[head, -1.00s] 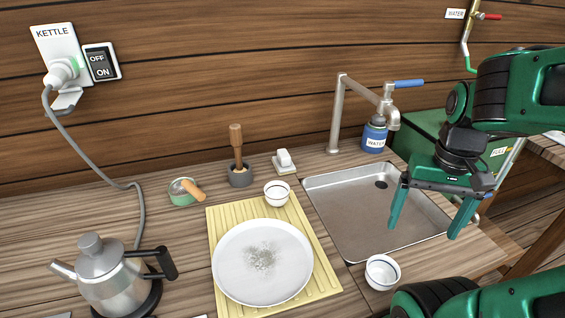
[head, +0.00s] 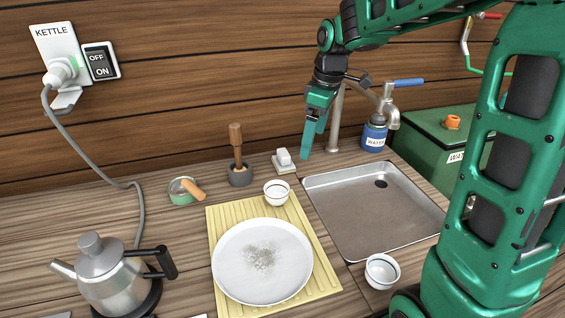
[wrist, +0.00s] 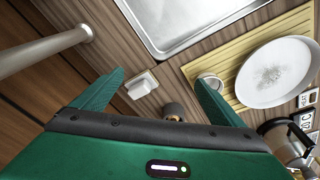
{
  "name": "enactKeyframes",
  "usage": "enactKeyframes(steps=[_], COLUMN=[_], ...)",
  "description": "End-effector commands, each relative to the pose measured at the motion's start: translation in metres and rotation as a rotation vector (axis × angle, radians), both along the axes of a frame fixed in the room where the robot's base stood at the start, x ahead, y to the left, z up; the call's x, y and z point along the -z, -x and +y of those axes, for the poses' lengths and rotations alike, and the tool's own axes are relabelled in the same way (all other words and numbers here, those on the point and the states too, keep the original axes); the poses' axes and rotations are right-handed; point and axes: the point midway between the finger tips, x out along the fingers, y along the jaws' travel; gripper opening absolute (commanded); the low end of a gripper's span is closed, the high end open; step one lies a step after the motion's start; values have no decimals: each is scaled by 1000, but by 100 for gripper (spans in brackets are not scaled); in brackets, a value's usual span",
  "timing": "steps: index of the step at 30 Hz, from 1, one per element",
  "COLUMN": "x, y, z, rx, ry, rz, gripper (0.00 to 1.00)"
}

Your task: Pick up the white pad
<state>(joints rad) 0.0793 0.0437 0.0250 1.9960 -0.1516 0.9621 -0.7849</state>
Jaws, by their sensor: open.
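The white pad (head: 284,156) is a small block on a pale flat holder (head: 285,167) at the back of the counter, left of the sink. My gripper (head: 306,150) is just right of the pad and above it in the head view, pointing down, seen nearly edge-on. In the wrist view the pad (wrist: 139,83) lies between the two spread fingers of my gripper (wrist: 160,85), nearer the left finger, with counter showing around it. The gripper is open and empty, and it does not touch the pad.
A mortar with wooden pestle (head: 239,165) stands left of the pad, and a small white bowl (head: 277,193) in front. The faucet (head: 335,115) rises close on the right, by the sink (head: 372,215). A large white plate (head: 240,285) lies on the yellow mat (head: 325,275).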

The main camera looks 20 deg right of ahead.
Motion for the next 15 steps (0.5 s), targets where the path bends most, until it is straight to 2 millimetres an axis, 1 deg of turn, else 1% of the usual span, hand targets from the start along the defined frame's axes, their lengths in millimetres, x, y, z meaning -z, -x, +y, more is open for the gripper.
enactKeyframes(steps=[1, 3, 9, 12, 15], x=[3, 4, 14, 19, 23], y=[-15, -33, -80, -97, -107], z=[4, 9, 22, 26, 29], rx=[-70, -177, -474, -587, -664], ry=[-1, -1, -10, -15, -20], rz=[9, 17, 35, 37, 40], gripper=[92, 92, 92, 92, 92])
